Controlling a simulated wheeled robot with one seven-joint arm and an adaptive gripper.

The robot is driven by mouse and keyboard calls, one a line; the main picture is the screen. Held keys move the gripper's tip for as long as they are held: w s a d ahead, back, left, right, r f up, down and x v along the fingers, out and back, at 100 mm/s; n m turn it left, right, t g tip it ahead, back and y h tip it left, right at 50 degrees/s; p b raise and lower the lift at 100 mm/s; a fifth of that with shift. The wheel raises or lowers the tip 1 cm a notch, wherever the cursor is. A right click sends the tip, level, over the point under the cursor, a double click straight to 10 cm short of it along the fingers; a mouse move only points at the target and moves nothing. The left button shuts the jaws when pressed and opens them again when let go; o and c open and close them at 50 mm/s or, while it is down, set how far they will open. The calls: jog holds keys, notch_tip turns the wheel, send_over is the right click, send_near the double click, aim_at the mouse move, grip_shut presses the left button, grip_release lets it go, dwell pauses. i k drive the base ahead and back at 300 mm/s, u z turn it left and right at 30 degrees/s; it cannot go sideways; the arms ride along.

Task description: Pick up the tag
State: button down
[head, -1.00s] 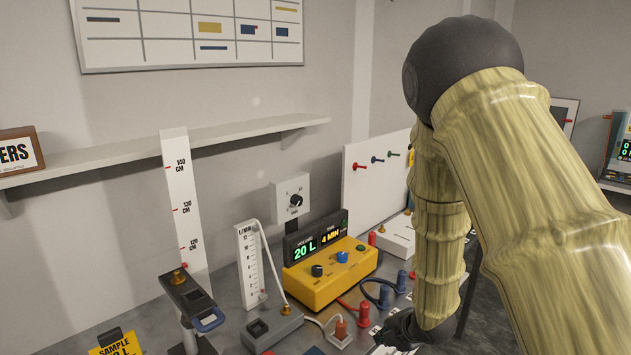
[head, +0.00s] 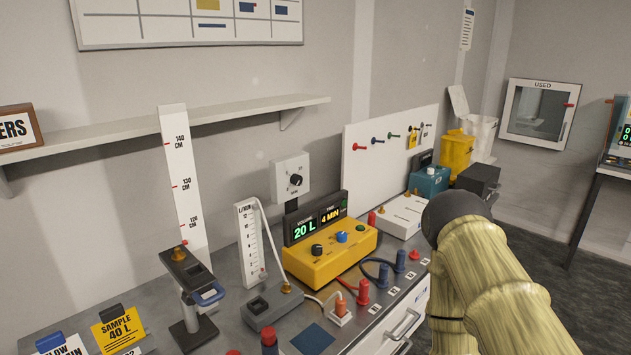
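Several things here could be a tag, and I cannot tell which one the task names. A small yellow tag (head: 412,140) hangs at the right end of the white peg board, with another small piece (head: 425,134) beside it. A yellow card reading "SAMPLE 40 L" (head: 118,331) stands tilted at the bench's front left. A white card with partly cut-off lettering (head: 68,347) is left of it. My gripper is out of the picture; only my arm shows at the lower right.
The bench holds a yellow meter box (head: 330,257), a white flow scale (head: 250,243), a grey clamp stand (head: 192,276) and red and blue plugs (head: 363,291). A blue pad (head: 313,338) lies near the front edge. A "USED" cabinet (head: 538,112) hangs at right.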

aim_at(413, 136)
jog(key=u, duration=0.15)
jog(key=k, duration=0.95)
jog(key=z, duration=1.6)
jog(key=i, duration=2.05)
jog(key=u, duration=1.1)
jog(key=i, duration=0.35)
jog(key=u, duration=0.35)
